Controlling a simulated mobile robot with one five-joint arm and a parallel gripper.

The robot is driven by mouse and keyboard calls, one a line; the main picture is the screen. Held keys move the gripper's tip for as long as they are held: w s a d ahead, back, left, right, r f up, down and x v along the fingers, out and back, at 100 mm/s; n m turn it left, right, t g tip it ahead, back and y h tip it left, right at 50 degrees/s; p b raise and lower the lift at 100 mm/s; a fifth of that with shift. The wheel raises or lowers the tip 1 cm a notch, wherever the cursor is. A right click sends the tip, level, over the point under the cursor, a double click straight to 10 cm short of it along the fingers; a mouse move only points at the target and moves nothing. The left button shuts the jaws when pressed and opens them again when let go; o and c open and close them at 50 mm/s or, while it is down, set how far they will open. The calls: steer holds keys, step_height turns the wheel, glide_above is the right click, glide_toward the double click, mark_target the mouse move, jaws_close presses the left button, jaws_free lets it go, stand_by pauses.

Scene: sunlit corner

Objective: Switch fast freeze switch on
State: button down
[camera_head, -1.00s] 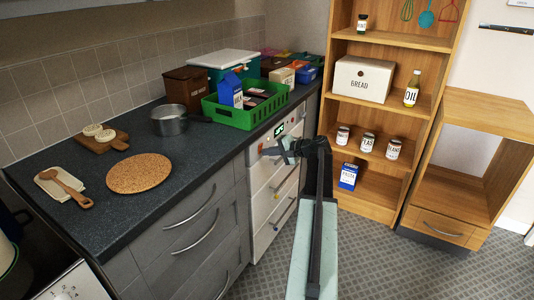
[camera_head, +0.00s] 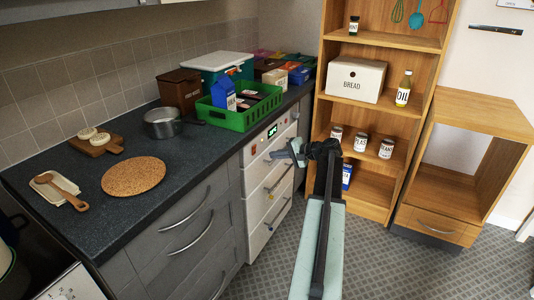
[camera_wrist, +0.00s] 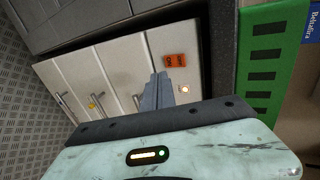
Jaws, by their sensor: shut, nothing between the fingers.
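The white freezer (camera_head: 262,190) stands under the counter, with several drawers and a control panel along its top. An orange switch with lettering shows on that panel in the wrist view (camera_wrist: 176,60); in the head view it is a small orange patch (camera_head: 253,149). A small amber light (camera_wrist: 185,89) glows beside it. A small display (camera_head: 272,131) sits further along the panel. My gripper (camera_head: 270,157) is shut and empty in front of the panel. In the wrist view its fingertips (camera_wrist: 158,75) appear just left of and below the switch; a small gap or contact cannot be told.
A green crate (camera_head: 240,119) stands on the counter (camera_head: 90,210) above the freezer. Grey drawers (camera_head: 190,225) adjoin the freezer on the left. A wooden shelf (camera_head: 392,45) stands behind my arm. The floor (camera_head: 400,275) at right is clear.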

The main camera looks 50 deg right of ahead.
steer(key=f+v, duration=0.1)
steer(key=v, duration=0.6)
steer(key=shift+s+f+p, duration=0.25)
steer(key=shift+s+p, duration=0.1)
steer(key=shift+p, duration=0.1)
